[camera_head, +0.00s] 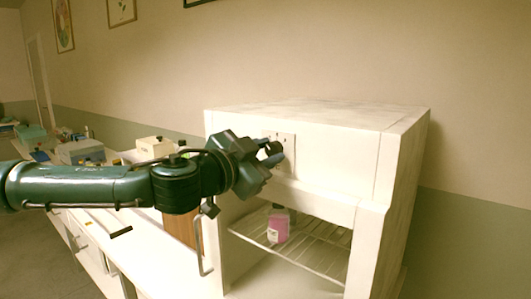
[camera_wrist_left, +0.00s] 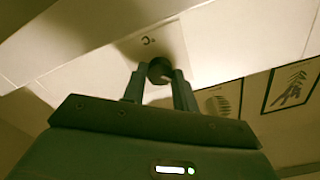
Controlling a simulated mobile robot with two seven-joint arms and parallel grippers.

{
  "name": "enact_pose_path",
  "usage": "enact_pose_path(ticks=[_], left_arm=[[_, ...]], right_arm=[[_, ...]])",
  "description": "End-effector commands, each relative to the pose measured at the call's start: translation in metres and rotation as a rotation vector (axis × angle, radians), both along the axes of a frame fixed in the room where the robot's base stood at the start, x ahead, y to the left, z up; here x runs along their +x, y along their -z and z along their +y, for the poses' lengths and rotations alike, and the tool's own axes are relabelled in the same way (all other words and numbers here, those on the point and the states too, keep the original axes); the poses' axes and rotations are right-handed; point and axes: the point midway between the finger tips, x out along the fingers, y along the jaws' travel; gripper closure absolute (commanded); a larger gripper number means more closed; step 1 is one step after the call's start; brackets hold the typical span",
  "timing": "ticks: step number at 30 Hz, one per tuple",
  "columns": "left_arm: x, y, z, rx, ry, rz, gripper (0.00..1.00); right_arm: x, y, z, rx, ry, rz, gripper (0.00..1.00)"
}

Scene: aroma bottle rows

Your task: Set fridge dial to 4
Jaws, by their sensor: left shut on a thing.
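The white fridge (camera_head: 340,140) stands at the right in the head view, with an open shelf compartment below its top panel. A light dial plate (camera_head: 288,140) is on its front panel. My left gripper (camera_head: 274,155) is at this plate and hides most of the dial. In the left wrist view the dark round dial (camera_wrist_left: 159,70) sits between the two fingers of my left gripper (camera_wrist_left: 160,78), which are shut on it. A pale pointer mark shows on the dial. A small mark shows on the plate above it, but I cannot read the setting. My right gripper is not in view.
A pink bottle (camera_head: 278,226) with a dark cap stands on the wire shelf (camera_head: 310,250) inside the fridge. An open door handle (camera_head: 202,250) shows left of the compartment. Boxes and instruments (camera_head: 80,151) stand on the counter at the left.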

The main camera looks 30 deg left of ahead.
Motion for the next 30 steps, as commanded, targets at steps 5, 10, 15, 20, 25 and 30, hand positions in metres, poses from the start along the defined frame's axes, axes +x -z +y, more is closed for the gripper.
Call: enact_pose_path(ticks=[5,10,15,20,25,30], left_arm=[[0.0,0.0001,0.0002,0.031,-0.001,-0.003,0.94],[0.0,0.0004,0.0001,0.111,-0.001,-0.011,0.94],[0.0,0.0004,-0.0003,0.243,0.0,-0.022,0.94],[0.0,0.0009,-0.0004,0.394,0.0,-0.032,0.94],[0.0,0.0009,-0.0002,0.555,-0.001,-0.044,0.94],[0.0001,0.0007,-0.0002,0.717,-0.001,-0.057,0.94]], right_arm=[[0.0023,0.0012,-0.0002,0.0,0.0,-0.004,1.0],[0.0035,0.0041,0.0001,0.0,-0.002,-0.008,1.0],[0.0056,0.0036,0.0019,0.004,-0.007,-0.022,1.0],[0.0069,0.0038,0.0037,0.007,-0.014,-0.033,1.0],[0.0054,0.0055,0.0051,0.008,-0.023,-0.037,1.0],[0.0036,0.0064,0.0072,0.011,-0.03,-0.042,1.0]])
